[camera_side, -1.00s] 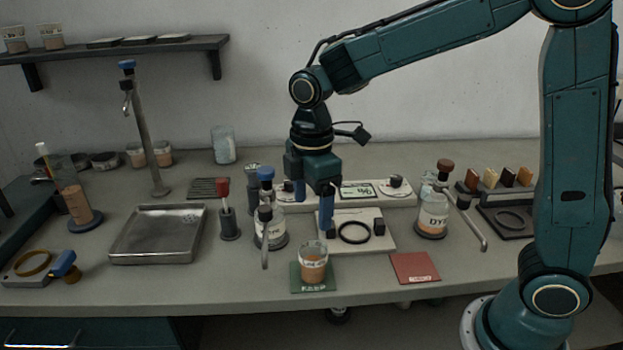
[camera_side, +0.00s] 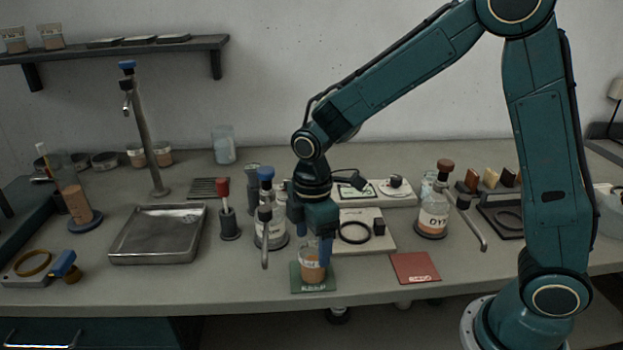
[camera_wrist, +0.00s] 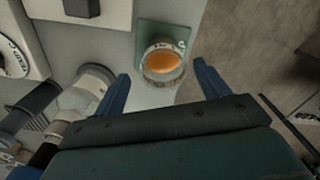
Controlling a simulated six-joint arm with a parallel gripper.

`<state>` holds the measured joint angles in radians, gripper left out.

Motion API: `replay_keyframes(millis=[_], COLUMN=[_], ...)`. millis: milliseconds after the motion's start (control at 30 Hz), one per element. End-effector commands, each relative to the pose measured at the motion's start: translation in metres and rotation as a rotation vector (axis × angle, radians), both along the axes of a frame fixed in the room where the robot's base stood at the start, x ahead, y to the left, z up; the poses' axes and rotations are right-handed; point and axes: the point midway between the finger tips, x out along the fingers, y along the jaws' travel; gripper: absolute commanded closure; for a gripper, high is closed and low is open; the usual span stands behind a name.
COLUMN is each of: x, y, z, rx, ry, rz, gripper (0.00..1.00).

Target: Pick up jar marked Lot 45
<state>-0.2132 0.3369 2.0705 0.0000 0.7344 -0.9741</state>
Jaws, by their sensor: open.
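A small clear jar (camera_side: 312,268) with orange-brown contents and a pale label band stands upright on a green square mat (camera_side: 329,284) near the front edge of the bench. The label is too small to read. My gripper (camera_side: 314,248) is low over the jar, with one blue finger at its right side. In the wrist view my gripper (camera_wrist: 163,90) is open and empty. The jar (camera_wrist: 162,62) shows ahead of the fingers, between their lines, on the green mat (camera_wrist: 184,33).
A red mat (camera_side: 415,267) lies to the right. A bottle with a blue cap (camera_side: 270,228) and a tap stand close left of my gripper. A white plate with a black ring (camera_side: 355,232) lies behind. A steel tray (camera_side: 158,236) is farther left.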

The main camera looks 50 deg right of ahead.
Motion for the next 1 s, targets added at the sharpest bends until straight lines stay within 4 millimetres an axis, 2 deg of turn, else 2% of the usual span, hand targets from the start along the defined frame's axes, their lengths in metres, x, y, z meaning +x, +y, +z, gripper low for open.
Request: replay_keyframes(millis=[267,633,1000], x=[-0.001,-0.004,-0.004], y=[0.001,0.002,0.002], z=[-0.009,-0.047,-0.052], rx=[0.0,0.001,0.001], ry=[0.002,0.002,0.001], rz=[0.0,-0.001,-0.001], gripper=[0.26,0.26,0.26])
